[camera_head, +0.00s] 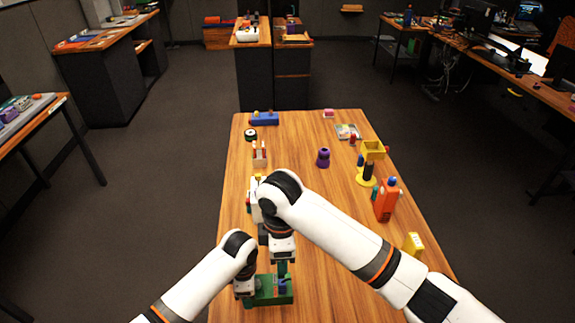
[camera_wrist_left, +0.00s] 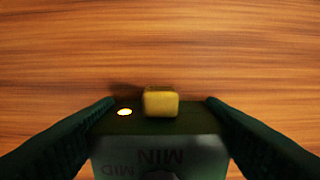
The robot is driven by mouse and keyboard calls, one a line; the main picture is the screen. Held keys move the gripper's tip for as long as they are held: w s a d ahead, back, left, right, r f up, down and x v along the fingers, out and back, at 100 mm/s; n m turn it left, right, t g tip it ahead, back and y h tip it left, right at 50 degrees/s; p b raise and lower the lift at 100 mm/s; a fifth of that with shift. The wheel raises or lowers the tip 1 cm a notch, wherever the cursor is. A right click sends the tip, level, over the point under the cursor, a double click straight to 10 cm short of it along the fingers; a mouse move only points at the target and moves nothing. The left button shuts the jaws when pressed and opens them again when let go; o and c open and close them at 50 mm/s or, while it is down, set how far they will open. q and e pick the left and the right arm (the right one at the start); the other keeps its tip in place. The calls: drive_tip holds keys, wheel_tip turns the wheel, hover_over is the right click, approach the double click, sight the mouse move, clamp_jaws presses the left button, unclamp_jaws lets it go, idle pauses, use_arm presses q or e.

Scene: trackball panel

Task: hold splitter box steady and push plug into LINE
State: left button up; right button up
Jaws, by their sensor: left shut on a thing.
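A green box (camera_head: 270,296), which I take as the splitter box, lies at the table's near edge, with a small blue piece (camera_head: 282,286) on it. My left gripper (camera_head: 246,299) is at its left side. In the left wrist view the left gripper (camera_wrist_left: 160,106) has its fingers on both sides of a dark green box (camera_wrist_left: 190,150), shut on it. Upside-down MIN and MID labels and a yellow block (camera_wrist_left: 160,101) show there. My right gripper (camera_head: 283,268) points down just above the box. Its fingertips are unclear. I cannot make out LINE or surely identify the plug.
A white piece (camera_head: 255,199) stands partly behind my right arm. A purple piece (camera_head: 323,158), a yellow stand (camera_head: 367,178), an orange block (camera_head: 385,202) and a yellow block (camera_head: 413,243) stand to the right.

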wheel_tip(320, 180, up, 11)
idle(1.0)
use_arm(q)
drive_tip(key=o, duration=1.1)
drive_tip(key=shift+r, duration=0.1)
wheel_tip(320, 180, up, 12)
drive_tip(key=shift+f, duration=0.1)
drive_tip(key=shift+o, duration=0.6)
drive_tip(key=shift+o, duration=0.7)
